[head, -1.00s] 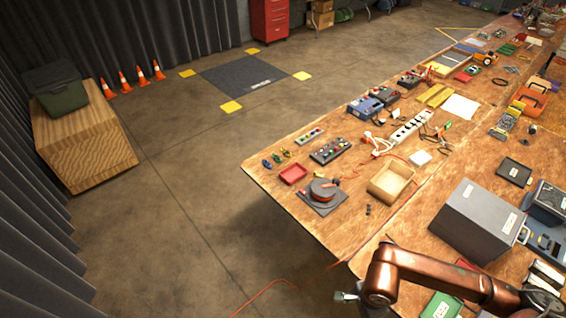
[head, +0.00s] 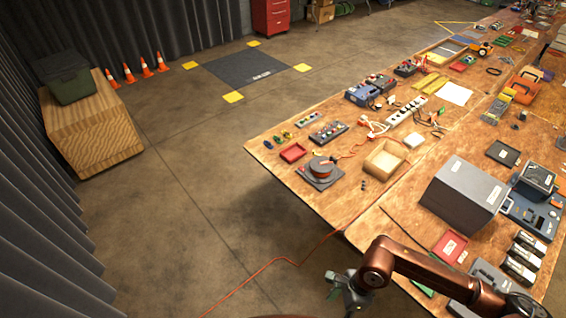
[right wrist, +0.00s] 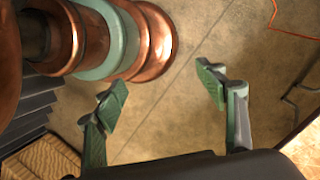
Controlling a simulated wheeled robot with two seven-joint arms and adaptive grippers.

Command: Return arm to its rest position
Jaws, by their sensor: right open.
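My right gripper (right wrist: 160,95) shows in the right wrist view with its two green-padded fingers spread apart. Nothing is between them, only bare concrete floor beyond. A copper-coloured arm link of mine with a teal ring fills the upper left of that view. In the head view, my copper right arm (head: 420,268) comes in from the lower right, bent at a joint over the workbench's near corner. A small grey-green end part (head: 340,285) shows below that joint, off the bench edge. My left arm and gripper are not in view.
The long wooden workbench (head: 330,198) carries a grey box (head: 465,195), an open cardboard tray (head: 387,158), a cable reel (head: 322,170) and many small parts. A red cable (head: 265,277) hangs to the floor. The floor left of the bench is clear up to a wooden crate (head: 95,140).

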